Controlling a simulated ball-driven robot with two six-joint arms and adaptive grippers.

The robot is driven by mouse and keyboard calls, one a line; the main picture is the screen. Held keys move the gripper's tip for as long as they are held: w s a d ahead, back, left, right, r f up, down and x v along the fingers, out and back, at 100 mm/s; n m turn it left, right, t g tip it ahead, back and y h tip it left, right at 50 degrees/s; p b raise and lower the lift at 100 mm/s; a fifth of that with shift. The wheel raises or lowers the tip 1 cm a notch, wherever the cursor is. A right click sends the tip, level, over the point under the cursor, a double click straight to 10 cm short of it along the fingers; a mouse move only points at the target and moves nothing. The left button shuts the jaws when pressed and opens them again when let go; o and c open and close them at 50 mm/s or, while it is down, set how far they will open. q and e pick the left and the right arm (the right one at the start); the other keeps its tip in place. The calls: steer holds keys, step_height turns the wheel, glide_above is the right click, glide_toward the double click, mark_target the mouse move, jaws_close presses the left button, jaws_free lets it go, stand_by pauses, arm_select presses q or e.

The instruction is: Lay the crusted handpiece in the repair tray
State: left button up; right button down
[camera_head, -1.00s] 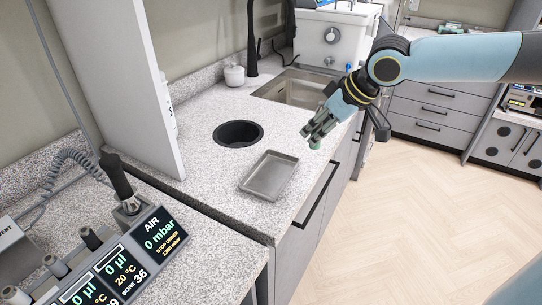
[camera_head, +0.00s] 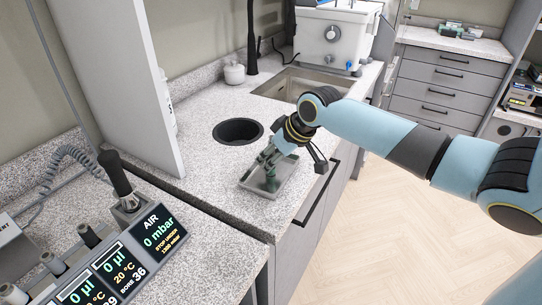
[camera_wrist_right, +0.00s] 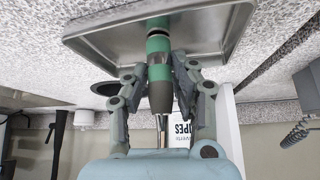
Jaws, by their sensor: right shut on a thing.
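The handpiece, green and grey with a metal end, is between the fingers of my right gripper; in the right wrist view the handpiece (camera_wrist_right: 159,72) shows clearly, its green end over the tray. My right gripper (camera_head: 268,165) is shut on it. The repair tray (camera_head: 252,187), a shallow grey metal tray, lies on the speckled counter under the gripper; its rim also shows in the right wrist view (camera_wrist_right: 95,42). Whether the handpiece touches the tray floor I cannot tell. Any crust on it is too small to make out. My left gripper is not in view.
A round black opening (camera_head: 238,131) is in the counter behind the tray. A sink (camera_head: 290,85) lies farther back. A control unit with screens (camera_head: 135,250) stands at the lower left. A tall pale panel (camera_head: 115,85) rises left of the counter.

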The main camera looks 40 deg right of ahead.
steer(key=c, duration=1.1)
jaws_free()
steer(key=shift+f, duration=0.1)
steer(key=a+v, duration=0.1)
steer(key=v, duration=1.1)
steer(key=shift+d+p, duration=0.35)
steer(key=shift+d, duration=0.1)
